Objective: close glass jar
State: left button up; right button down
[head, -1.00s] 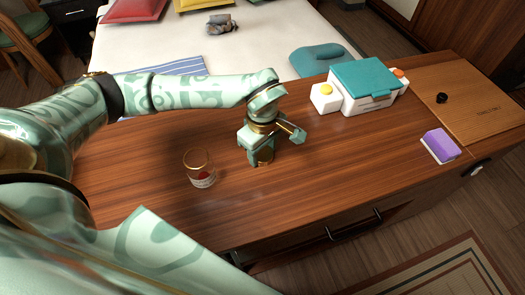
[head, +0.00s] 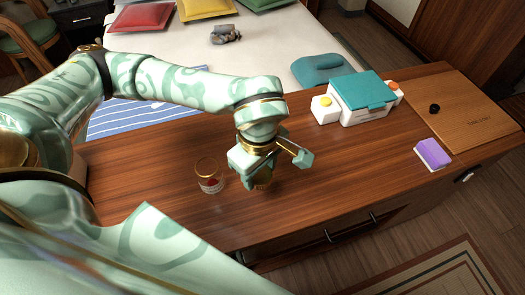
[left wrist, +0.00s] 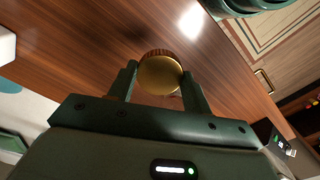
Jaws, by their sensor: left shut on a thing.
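The glass jar (head: 209,178) stands upright and open on the wooden counter, with a gold rim at its top and something red inside. My left gripper (head: 258,180) is just right of the jar and is shut on a round gold lid (head: 262,184). In the left wrist view the lid (left wrist: 160,74) sits between the two fingertips (left wrist: 160,80), its flat face towards the camera. The lid appears to be held above the counter, apart from the jar. My right gripper is not in view.
A white box with a teal lid (head: 362,92) stands further back on the counter (head: 330,180). A purple-and-white sponge (head: 433,153) and a wooden board (head: 460,115) with a small black knob (head: 435,108) lie at the right. The counter right of my gripper is clear.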

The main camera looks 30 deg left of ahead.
pick_arm(q)
jog(key=shift+s+d+r, duration=0.2)
jog(key=shift+s+r, duration=0.05)
jog(key=shift+s, duration=0.3)
jog(key=shift+s+d+r, duration=0.25)
jog(key=shift+s+r, duration=0.05)
jog(key=shift+s, duration=0.25)
jog(key=shift+s+d+r, duration=0.2)
jog(key=shift+s+r, duration=0.05)
jog(key=shift+s, duration=0.3)
